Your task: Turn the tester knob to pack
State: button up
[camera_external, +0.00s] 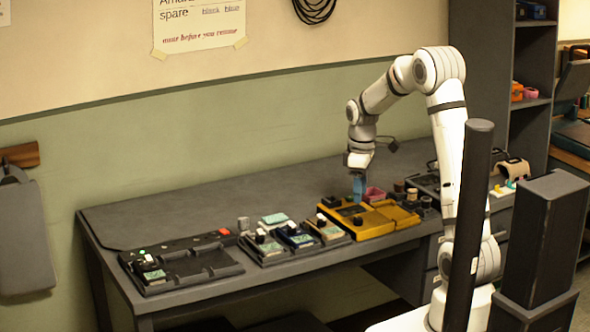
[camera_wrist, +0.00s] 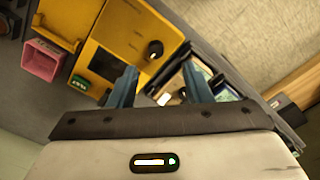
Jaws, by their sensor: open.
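The yellow tester (camera_external: 375,224) sits on the grey bench, right of a row of dark trays. In the wrist view the yellow tester (camera_wrist: 135,22) has a dark recessed panel and a black round knob (camera_wrist: 155,48). Which mark the knob points at is too small to read. My gripper (camera_external: 358,188) is above the back left part of the tester, pointing down. In the wrist view my gripper (camera_wrist: 160,80) has two blue fingers spread wide with nothing held. The knob lies beyond the fingertips, apart from them.
A pink bin (camera_wrist: 42,60) stands beside the tester; it also shows behind it in the external view (camera_external: 374,194). Several dark trays with small parts (camera_external: 265,245) line the bench to the left. The bench's back left (camera_external: 150,215) is clear.

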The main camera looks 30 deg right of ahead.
aim_at(358, 218)
jog(key=shift+w+d+r, duration=0.1)
jog(key=shift+w+r, duration=0.1)
jog(key=shift+w, duration=0.1)
jog(key=shift+f, duration=0.3)
notch_tip(358, 218, down, 7)
jog(key=shift+f, duration=0.2)
grip_shut()
